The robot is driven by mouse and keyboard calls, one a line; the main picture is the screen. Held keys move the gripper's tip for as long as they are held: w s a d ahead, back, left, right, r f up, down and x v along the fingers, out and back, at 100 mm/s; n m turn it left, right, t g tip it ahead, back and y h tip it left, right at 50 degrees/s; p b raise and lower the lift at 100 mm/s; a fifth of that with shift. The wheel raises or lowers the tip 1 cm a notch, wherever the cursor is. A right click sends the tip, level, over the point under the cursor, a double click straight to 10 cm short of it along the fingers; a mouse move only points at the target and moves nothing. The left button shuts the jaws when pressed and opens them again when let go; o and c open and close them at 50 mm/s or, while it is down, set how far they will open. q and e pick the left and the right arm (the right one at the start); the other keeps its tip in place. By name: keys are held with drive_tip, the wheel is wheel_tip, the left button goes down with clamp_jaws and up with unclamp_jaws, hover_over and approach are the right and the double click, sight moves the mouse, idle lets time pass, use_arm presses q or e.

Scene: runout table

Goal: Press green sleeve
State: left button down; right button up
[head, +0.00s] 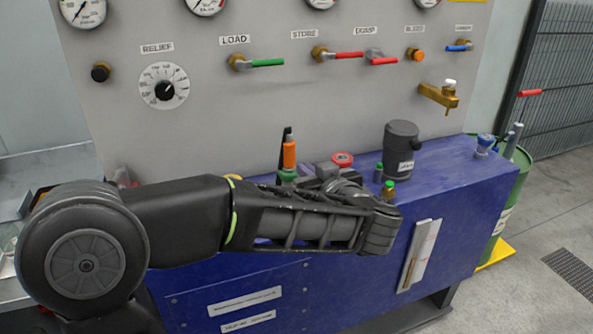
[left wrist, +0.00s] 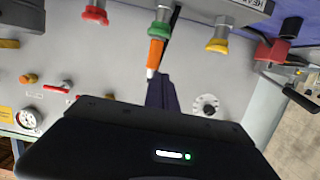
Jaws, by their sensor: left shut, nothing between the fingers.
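The green sleeve (left wrist: 160,22) is a ring on a coupling, and an orange piece (left wrist: 155,53) with a pale tip is seated in it. The left wrist view is upside down. In the head view the green sleeve (head: 288,175) shows just beyond my left arm, with the orange part (head: 289,153) upright above it. My left gripper (left wrist: 160,90) is shut and empty, its dark fingers close to the orange piece's pale end in the picture; I cannot tell whether they touch. In the head view my forearm hides most of it. My right gripper is out of view.
Red (left wrist: 95,15) and yellow (left wrist: 217,45) couplings flank the green one. A dark grey cylinder (head: 401,145) and a small green-topped fitting (head: 389,188) stand on the blue cabinet (head: 465,180). The grey panel (head: 250,110) behind carries valves, gauges and a brass tap (head: 438,95).

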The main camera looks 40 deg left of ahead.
use_arm(q)
hover_over(285, 168)
drive_tip(key=f+v, duration=0.1)
drive_tip(key=v, duration=0.3)
drive_tip(key=shift+s+d+f, duration=0.1)
drive_tip(key=shift+f, duration=0.5)
drive_tip(key=shift+s+d+f, duration=0.1)
drive_tip(key=shift+f, duration=0.55)
drive_tip(key=f, duration=0.1)
drive_tip(key=f+b, duration=0.1)
drive_tip(key=shift+w+a+f, duration=0.15)
drive_tip(key=shift+w+f, duration=0.05)
drive_tip(key=shift+f, duration=0.8)
drive_tip(key=shift+f, duration=0.1)
